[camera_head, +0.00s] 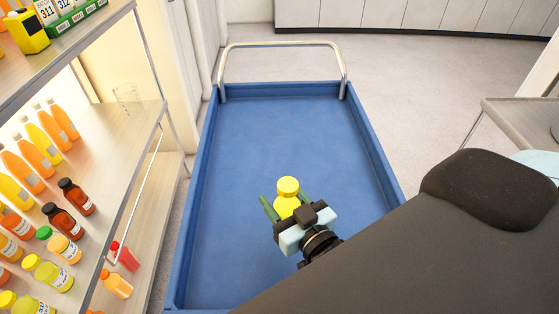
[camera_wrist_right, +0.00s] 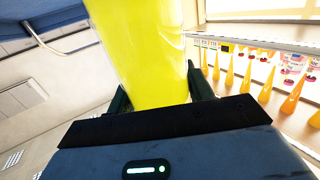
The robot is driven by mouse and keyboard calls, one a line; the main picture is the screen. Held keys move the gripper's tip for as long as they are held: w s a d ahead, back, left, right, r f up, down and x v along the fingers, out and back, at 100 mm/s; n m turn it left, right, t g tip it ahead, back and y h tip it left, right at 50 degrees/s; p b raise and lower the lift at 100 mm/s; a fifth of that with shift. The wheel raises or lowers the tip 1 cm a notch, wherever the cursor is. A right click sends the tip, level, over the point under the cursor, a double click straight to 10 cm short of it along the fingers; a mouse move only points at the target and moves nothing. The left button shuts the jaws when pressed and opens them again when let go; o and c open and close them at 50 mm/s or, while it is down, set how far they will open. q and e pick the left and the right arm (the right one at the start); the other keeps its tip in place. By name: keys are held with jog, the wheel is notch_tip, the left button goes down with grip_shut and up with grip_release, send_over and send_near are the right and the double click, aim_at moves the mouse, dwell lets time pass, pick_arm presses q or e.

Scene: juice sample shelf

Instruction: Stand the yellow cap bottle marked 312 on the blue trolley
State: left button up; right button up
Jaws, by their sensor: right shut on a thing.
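The bottle with a yellow cap (camera_head: 288,187) and yellow body is in my right gripper (camera_head: 285,198), over the near half of the blue trolley (camera_head: 285,120). Its two green fingers are shut on the bottle, one on each side. The bottle looks roughly upright in the head view. The right wrist view shows its plain yellow side (camera_wrist_right: 140,50) close up between the fingers. No number shows on it. I cannot tell whether its base touches the trolley deck. The rest of the deck is bare. My left gripper is not in view.
A shelf unit (camera_head: 125,150) at the left holds several orange, yellow and dark-capped bottles. Cards marked 311 and 312 (camera_head: 62,4) stand on its top shelf by a yellow container (camera_head: 27,32). The trolley has raised edges and a metal handle (camera_head: 280,44) at its far end.

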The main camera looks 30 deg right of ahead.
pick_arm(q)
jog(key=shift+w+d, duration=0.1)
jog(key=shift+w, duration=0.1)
pick_arm(e)
jog(key=shift+w, duration=0.25)
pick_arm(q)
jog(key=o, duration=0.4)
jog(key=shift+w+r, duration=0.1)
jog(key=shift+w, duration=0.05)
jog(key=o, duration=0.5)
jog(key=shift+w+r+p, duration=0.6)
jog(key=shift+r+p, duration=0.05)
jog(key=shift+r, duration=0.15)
pick_arm(e)
jog(key=w+d+f+m+h, duration=0.2)
jog(key=w+d+h, duration=0.15)
jog(key=d, duration=0.65)
jog(key=w+d+f+m+h, duration=0.1)
jog(key=w+d+h, duration=0.1)
jog(key=w+d, duration=0.5)
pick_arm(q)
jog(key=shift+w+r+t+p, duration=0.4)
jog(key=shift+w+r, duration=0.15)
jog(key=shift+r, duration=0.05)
pick_arm(e)
jog(key=w+d+f, duration=0.1)
jog(key=w+d, duration=0.9)
jog(key=w, duration=0.1)
jog(key=shift+d+f+g, duration=0.4)
